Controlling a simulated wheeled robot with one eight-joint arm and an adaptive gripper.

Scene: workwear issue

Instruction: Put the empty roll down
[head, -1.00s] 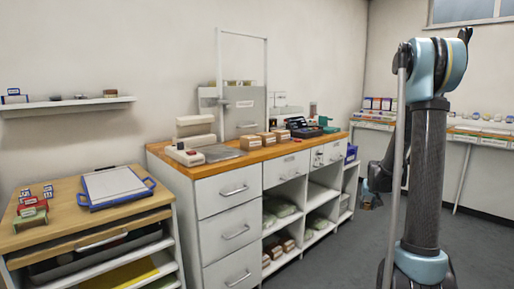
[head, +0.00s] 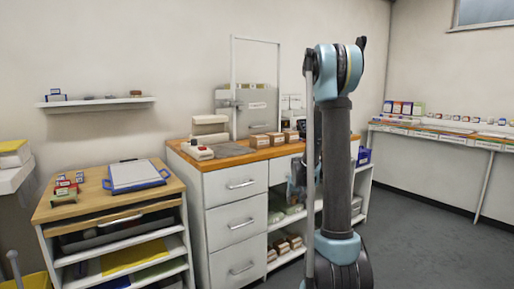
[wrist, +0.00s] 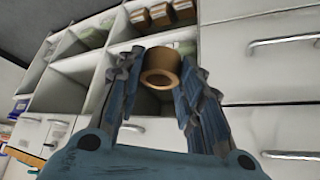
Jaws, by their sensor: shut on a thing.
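The empty roll (wrist: 161,57) is a brown cardboard ring in the wrist view. My gripper (wrist: 160,63) is shut on it, one finger at each side, and its open hole faces the camera. Behind the roll are the open compartments of the white cabinet (wrist: 235,60). The head view shows the same cabinet (head: 228,206) with a wooden top (head: 232,158). There my arm stands in front of the cabinet's right part, and the roll cannot be made out.
A wooden-topped trolley (head: 80,207) at the left bears a blue-handled tray (head: 137,175) and small red items. Brown boxes (head: 259,143) stand on the cabinet top. A wall shelf (head: 95,102) hangs above the trolley. The floor (head: 430,225) at right is clear.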

